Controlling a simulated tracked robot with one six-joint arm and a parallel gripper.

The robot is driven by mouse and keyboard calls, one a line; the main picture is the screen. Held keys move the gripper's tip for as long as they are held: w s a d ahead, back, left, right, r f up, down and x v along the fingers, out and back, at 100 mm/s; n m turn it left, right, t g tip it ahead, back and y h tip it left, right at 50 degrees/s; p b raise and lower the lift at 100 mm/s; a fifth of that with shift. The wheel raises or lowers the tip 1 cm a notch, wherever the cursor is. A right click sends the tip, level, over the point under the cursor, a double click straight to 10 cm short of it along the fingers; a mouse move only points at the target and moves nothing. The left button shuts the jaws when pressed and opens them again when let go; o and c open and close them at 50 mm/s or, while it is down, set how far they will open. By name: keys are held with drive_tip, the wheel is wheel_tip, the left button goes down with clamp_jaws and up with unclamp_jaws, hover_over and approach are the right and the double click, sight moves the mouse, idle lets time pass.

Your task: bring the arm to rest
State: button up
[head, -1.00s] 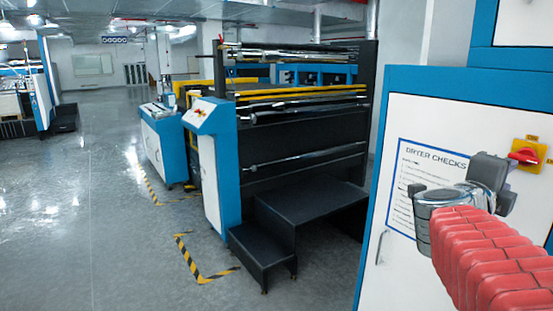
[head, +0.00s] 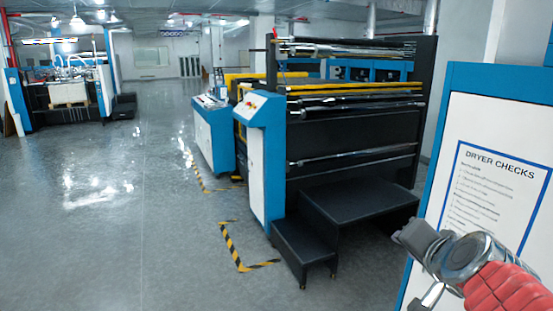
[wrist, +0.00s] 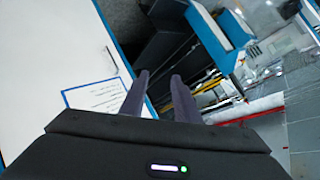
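My gripper shows in the wrist view (wrist: 158,82) as two dark fingers with a gap between them. It is open and nothing is between the fingers. In the head view my arm, with its red sleeve, reaches in from the lower right corner, and the dark grey end of it stands in front of the white dryer panel (head: 470,115). The fingers cannot be made out clearly there. The arm is held in the air and I see no contact with the panel.
A "DRYER CHECKS" sheet (head: 487,190) is on the panel close behind my arm. A laminating machine (head: 350,135) with black steps (head: 350,205) stands in the middle, yellow-black floor tape (head: 235,250) beside it. Another machine (head: 65,95) is at the far left. Open floor (head: 120,220) lies left.

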drive_tip(key=s+a+f+n+g, duration=0.3)
drive_tip(key=s+a+f+n, duration=0.2)
drive_tip(key=s, duration=0.3)
drive_tip(key=s+a+f+n+g+y, duration=0.1)
drive_tip(key=s+a+f+n+g, duration=0.2)
drive_tip(key=s+a+f+n, duration=0.2)
drive_tip(key=shift+s+a+f+y, duration=0.3)
drive_tip(key=shift+s+a+f, duration=0.4)
drive_tip(key=shift+s, duration=0.85)
drive_tip(key=shift+r, duration=0.1)
